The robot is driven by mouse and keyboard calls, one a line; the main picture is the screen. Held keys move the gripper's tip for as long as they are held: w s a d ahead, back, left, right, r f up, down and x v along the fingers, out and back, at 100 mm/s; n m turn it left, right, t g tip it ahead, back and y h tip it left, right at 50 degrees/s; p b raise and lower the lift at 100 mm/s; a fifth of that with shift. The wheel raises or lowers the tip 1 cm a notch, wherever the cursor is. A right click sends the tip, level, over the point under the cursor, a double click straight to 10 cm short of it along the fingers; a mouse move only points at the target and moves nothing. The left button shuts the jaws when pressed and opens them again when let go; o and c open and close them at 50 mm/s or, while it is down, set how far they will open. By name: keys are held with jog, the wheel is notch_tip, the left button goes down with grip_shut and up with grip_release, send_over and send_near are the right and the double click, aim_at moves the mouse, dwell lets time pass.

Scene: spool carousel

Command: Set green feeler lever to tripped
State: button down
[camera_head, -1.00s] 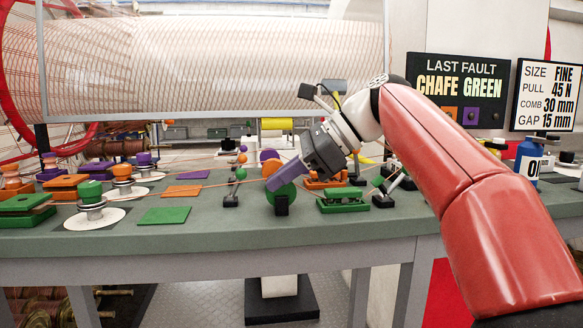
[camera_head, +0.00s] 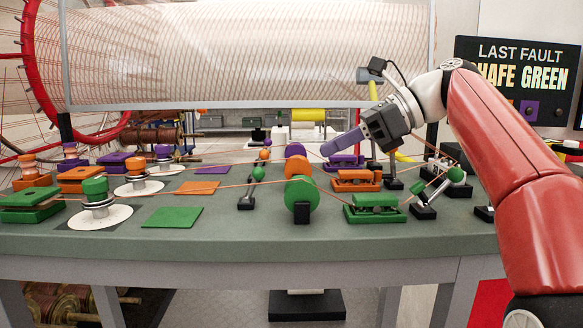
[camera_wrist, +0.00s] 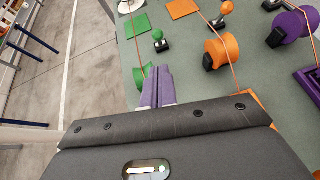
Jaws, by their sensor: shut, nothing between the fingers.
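Two green-balled levers stand on small black bases on the green thread's row. One (camera_head: 258,173) is left of the green wheel (camera_head: 301,195), with its ball up and leaning slightly right. The other (camera_head: 455,174) is right of the green clamp block (camera_head: 376,207), its rod tilted up to the right. I cannot tell which is the feeler. My gripper (camera_head: 328,149) is shut and empty, its purple fingers above and behind the green wheel, apart from both levers. In the wrist view the fingers (camera_wrist: 159,70) overlap the green wheel, and a green-balled lever (camera_wrist: 158,36) lies beyond them.
Orange and purple rows with similar wheels and blocks lie behind; the orange wheel (camera_wrist: 222,50) is near my fingers in the wrist view. A green spool (camera_head: 95,188) and flat green pad (camera_head: 173,217) are at left. The table's front strip is clear.

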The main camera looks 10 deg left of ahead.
jog(key=b, duration=0.1)
send_near(252, 185)
jog(key=x, duration=0.4)
jog(key=shift+w+d+f, duration=0.15)
jog(key=shift+w+f, duration=0.05)
jog(key=shift+w, duration=0.1)
